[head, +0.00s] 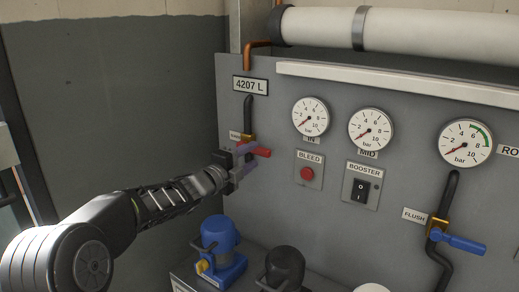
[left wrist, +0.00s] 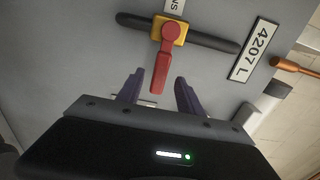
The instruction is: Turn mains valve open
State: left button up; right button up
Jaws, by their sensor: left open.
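The mains valve has a red lever (head: 262,152) on a brass body (head: 247,137), set in a dark vertical pipe under the "4207 L" plate. The lever points right, crosswise to the pipe. In the left wrist view the red lever (left wrist: 161,68) reaches down from the yellow brass body (left wrist: 169,29). My left gripper (head: 245,166) is at the valve, its purple fingers open. In the left wrist view the left gripper (left wrist: 159,79) has one finger on each side of the lever's end, with gaps showing. My right gripper is not in view.
Right of the valve on the grey panel are gauges (head: 310,117), a red bleed button (head: 307,173) and a booster switch (head: 361,190). A blue flush lever (head: 458,241) sits at far right. Below stand a blue pump-like unit (head: 220,240) and a black one (head: 284,268).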

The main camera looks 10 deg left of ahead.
aim_at(257, 152)
pick_arm(q)
jog(key=shift+p+x, duration=0.65)
jog(key=shift+x, duration=1.7)
jog(key=shift+c, duration=0.2)
grip_shut()
